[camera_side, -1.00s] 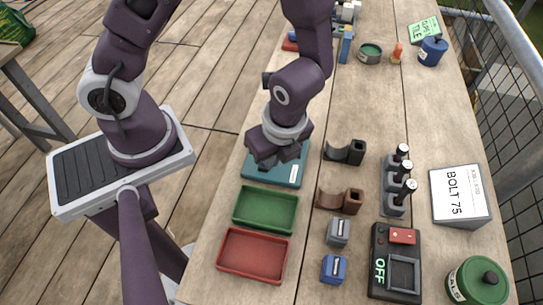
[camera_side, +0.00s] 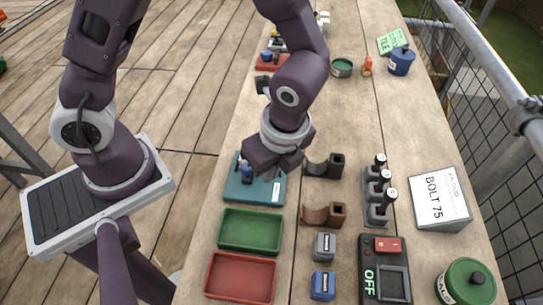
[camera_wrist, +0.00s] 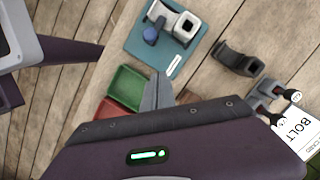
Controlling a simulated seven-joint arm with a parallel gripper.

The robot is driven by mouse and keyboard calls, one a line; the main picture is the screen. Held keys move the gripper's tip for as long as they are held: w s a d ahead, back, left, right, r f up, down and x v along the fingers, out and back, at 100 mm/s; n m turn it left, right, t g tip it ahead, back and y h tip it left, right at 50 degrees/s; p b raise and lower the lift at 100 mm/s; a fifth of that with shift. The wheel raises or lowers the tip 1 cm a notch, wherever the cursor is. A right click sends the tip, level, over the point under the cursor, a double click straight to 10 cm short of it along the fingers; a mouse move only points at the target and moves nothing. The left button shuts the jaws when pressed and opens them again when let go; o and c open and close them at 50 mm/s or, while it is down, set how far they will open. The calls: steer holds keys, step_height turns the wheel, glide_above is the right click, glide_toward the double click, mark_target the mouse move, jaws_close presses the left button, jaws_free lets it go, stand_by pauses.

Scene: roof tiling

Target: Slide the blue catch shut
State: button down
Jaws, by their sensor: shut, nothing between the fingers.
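A teal plate (camera_side: 255,193) lies on the table and carries a blue knob-like part (camera_side: 246,172), which I take for the blue catch. In the wrist view the blue part (camera_wrist: 151,36) sits beside a pale grey fitting (camera_wrist: 186,26) on the plate (camera_wrist: 173,67). Whether the catch is open or shut is unclear. My gripper (camera_side: 273,160) is over the right back part of the plate in the side view and hides the fitting there. In the wrist view its fingers (camera_wrist: 158,90) are together and empty, apart from the blue part.
Green (camera_side: 252,231) and red (camera_side: 241,278) trays are in front of the plate. Black (camera_side: 325,167) and brown (camera_side: 325,214) brackets, a rack of dark pegs (camera_side: 378,190), small grey (camera_side: 324,246) and blue (camera_side: 322,286) blocks, and an OFF box (camera_side: 384,272) stand to the right.

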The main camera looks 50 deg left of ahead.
steer(key=v, duration=0.5)
steer(key=shift+d+r, duration=0.1)
steer(key=shift+r, duration=0.15)
steer(key=s+a+r+n+t+h, duration=0.1)
steer(key=s+a+r+n+t, duration=0.1)
steer(key=s+a+r+n, duration=0.2)
steer(key=s+a+r+n+t+h, duration=0.1)
steer(key=s+a+r+n+t, duration=0.2)
steer(key=a+r+n, duration=0.4)
step_height(320, 180, up, 4)
steer(key=s+n, duration=0.1)
steer(key=n, duration=0.6)
steer(key=shift+s+a+f+t+h, duration=0.2)
steer(key=shift+a+f+t+h, duration=0.1)
steer(key=shift+h, duration=0.1)
